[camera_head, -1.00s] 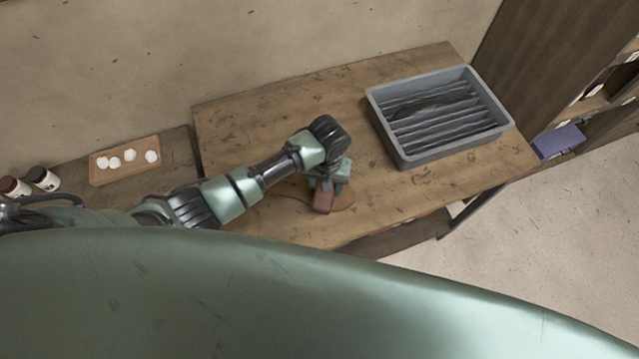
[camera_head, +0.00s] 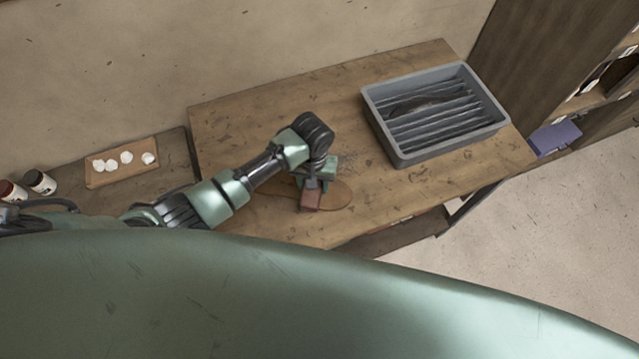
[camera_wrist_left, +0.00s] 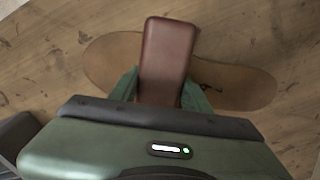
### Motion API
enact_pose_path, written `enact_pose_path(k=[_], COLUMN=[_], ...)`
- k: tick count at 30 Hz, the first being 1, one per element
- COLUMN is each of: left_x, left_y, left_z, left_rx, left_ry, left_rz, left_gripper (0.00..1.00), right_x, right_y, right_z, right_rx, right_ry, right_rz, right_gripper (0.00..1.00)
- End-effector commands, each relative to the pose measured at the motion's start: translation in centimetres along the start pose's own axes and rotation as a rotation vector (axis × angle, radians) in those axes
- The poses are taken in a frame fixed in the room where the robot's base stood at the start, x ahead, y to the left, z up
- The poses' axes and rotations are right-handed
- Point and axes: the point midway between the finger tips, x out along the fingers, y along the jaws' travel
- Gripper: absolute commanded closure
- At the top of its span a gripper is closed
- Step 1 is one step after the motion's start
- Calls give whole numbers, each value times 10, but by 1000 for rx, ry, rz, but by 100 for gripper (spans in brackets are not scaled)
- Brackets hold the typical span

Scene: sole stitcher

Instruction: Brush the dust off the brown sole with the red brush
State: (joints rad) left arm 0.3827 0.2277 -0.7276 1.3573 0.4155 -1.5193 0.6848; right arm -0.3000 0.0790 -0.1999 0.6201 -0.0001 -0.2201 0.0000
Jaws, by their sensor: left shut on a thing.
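My left gripper (camera_head: 314,186) is shut on the red brush (camera_head: 311,200) and holds it over the brown sole (camera_head: 338,194). The sole lies flat on the wooden table near its front edge. In the left wrist view the brush (camera_wrist_left: 166,58) stands out between the green fingers (camera_wrist_left: 160,92), across the middle of the sole (camera_wrist_left: 238,86). The brush hides part of the sole. I cannot tell whether the bristles touch it. A small dark mark shows on the sole right of the brush. My right gripper is not in view.
A grey bin (camera_head: 403,157) with dark ribbed dividers stands on the table (camera_head: 250,110) at the back right. A brown tray (camera_head: 98,180) with several white pieces and two jars (camera_head: 40,181) are on a lower surface at the left. A purple box (camera_head: 555,137) is on the right shelf.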

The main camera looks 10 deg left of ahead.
Motion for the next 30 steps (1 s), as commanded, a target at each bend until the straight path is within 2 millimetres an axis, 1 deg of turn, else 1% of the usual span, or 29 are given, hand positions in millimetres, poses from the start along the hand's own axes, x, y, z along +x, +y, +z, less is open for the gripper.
enact_pose_path(k=[1,6,17,20,30], left_x=[0,-1,-4,-11,-45], left_y=[-5,-18,-20,-20,-20], left_z=[0,0,0,-1,-1], left_rx=[-1,-1,1,1,0], left_ry=[0,0,2,3,4], left_rz=[0,1,3,3,3], left_gripper=[85,85,85,85,85], right_x=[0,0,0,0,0], right_y=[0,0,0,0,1], right_z=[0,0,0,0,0], right_rx=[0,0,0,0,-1], right_ry=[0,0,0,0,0], right_rz=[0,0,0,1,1], right_gripper=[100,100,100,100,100])
